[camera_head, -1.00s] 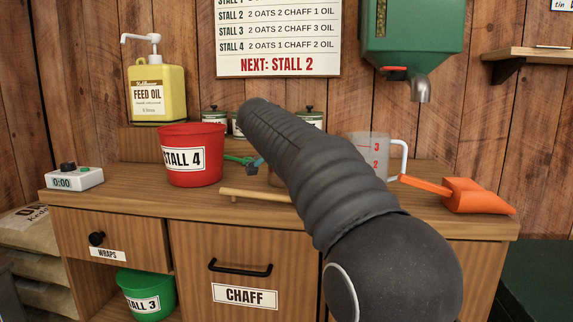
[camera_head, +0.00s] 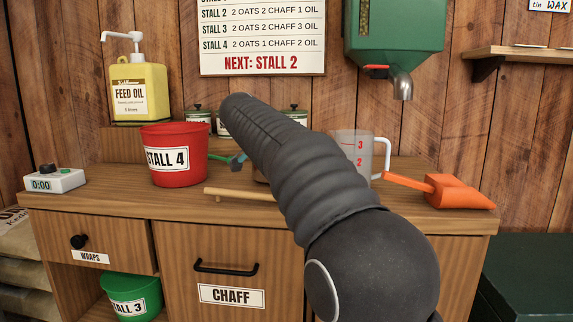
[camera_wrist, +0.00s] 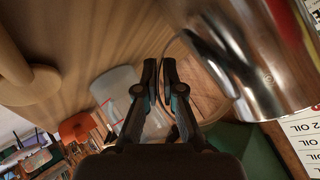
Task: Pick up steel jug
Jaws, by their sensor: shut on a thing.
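The steel jug (camera_wrist: 262,62) is a shiny metal vessel at the upper right of the wrist view, cut off by the top edge. Its thin curved handle shows beside my gripper's fingers. My gripper (camera_wrist: 160,72) has its dark fingers close together and is shut on the jug at the handle side; the exact contact is hard to see. Whether the jug is clear of the counter cannot be told.
The wooden counter (camera_head: 100,208) holds a red bucket (camera_head: 175,165), a clear measuring jug (camera_head: 350,150), an orange scoop (camera_head: 460,191), a yellow oil bottle (camera_head: 137,92) and a timer (camera_head: 54,181). A green dispenser (camera_head: 395,30) hangs above. A wooden stick (camera_head: 232,194) lies near the front.

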